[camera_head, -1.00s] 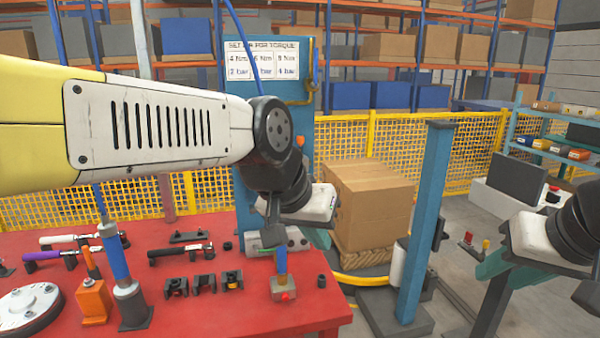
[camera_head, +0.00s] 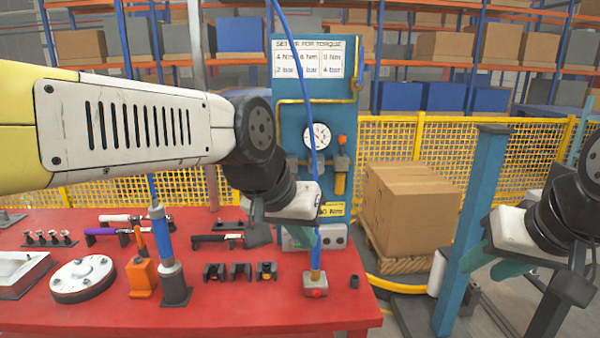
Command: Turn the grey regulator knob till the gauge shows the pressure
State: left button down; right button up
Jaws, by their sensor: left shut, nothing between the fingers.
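The round white gauge (camera_head: 317,136) with a red needle is on the blue panel (camera_head: 290,105). Its reading is too small to tell. Beside it on the right is an air unit with an orange top, a grey body (camera_head: 341,163) and a yellow lower part. I cannot pick out the grey regulator knob for certain; my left wrist and gripper cover the panel's lower left. My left gripper (camera_head: 305,238) is shut and empty in front of the panel's lower part, below the gauge and apart from it. My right gripper (camera_head: 490,262) appears open and empty at the right, before a blue post.
A sign about torque and bar tops the panel. The red table (camera_head: 240,310) holds a blue-handled tool (camera_head: 163,235), an orange block (camera_head: 142,275), a round flange (camera_head: 82,278) and small black holders. Cardboard boxes (camera_head: 410,210) stand on a pallet to the right, before a yellow fence.

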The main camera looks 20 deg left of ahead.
aim_at(321, 169)
jog(key=u, duration=0.55)
jog(key=k+l+u, duration=0.15)
jog(key=l, duration=0.15)
